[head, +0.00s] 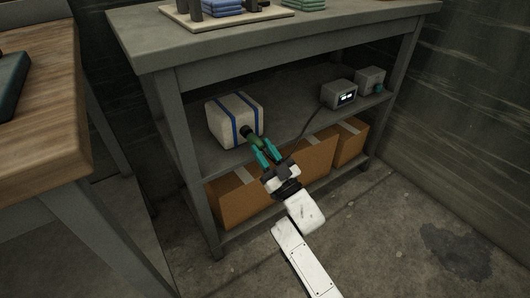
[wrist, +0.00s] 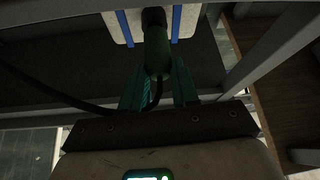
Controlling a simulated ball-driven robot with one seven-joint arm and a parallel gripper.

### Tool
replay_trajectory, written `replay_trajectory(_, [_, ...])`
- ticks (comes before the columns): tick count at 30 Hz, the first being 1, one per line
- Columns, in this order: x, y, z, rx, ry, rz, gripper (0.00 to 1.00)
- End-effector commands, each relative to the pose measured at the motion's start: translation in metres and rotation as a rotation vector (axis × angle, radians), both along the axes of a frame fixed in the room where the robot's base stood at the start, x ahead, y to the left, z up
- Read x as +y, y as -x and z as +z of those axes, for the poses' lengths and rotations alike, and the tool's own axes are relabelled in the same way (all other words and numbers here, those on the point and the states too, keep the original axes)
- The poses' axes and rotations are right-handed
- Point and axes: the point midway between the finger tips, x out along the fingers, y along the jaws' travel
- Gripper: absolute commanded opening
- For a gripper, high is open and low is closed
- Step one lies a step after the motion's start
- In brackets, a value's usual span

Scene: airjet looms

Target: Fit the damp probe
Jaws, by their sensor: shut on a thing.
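My gripper (head: 264,153) has teal fingers and is shut on the green damp probe (head: 254,141). In the wrist view the probe (wrist: 157,52) points away from my gripper (wrist: 159,88), between the fingers. Its dark front end is at the face of a white block with blue bands (head: 228,128), which sits on the middle shelf; the block (wrist: 117,26) also shows in the wrist view. I cannot tell whether the probe's tip is inside the block or only against it. A black cable runs from the probe to a grey meter (head: 339,94) with a lit display.
A second grey box (head: 370,80) with a teal part stands right of the meter. Cardboard boxes (head: 304,157) fill the lower shelf. The grey bench top (head: 180,48) and its legs frame the shelf. A wooden table (head: 45,120) stands at left.

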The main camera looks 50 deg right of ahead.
Motion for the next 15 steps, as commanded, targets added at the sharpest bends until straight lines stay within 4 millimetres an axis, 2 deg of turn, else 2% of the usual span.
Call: replay_trajectory(15, [-0.0028, -0.0092, 0.0003, -0.002, 0.001, 0.000, 0.00])
